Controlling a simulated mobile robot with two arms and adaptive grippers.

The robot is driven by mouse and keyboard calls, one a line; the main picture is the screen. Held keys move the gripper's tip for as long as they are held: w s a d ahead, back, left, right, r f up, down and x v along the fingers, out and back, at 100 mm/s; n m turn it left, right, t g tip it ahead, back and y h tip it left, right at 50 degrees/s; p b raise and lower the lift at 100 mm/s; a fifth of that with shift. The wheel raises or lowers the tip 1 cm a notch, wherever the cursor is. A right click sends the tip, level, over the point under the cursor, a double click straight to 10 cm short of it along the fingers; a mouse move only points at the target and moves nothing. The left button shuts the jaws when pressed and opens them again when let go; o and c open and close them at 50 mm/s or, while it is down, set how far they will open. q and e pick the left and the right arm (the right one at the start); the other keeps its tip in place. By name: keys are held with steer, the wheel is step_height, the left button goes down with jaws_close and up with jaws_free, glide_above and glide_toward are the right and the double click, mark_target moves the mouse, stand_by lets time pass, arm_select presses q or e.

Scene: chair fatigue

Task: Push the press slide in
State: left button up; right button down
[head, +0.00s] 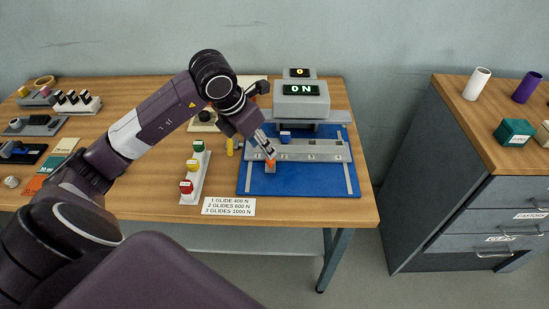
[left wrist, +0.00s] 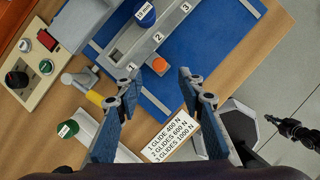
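The grey press slide (head: 315,151) lies across a blue base (head: 305,185) and bears the numbers 1, 2 and 3. The press head (head: 302,101) reads "0 N". My left gripper (left wrist: 159,79) is open and empty, its fingers on either side of the orange top's line.
A label card (head: 229,206) lies in front. A yellow-handled tool (left wrist: 104,100) is near my left finger. A grey cabinet (head: 440,190) stands right, beyond a floor gap.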

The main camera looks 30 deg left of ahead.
mark_target(268, 160)
arm_select(q)
steer(key=x, duration=0.7)
steer(key=shift+a+p, duration=0.1)
steer(key=shift+p, duration=0.3)
steer(key=shift+r, duration=0.1)
jaws_close()
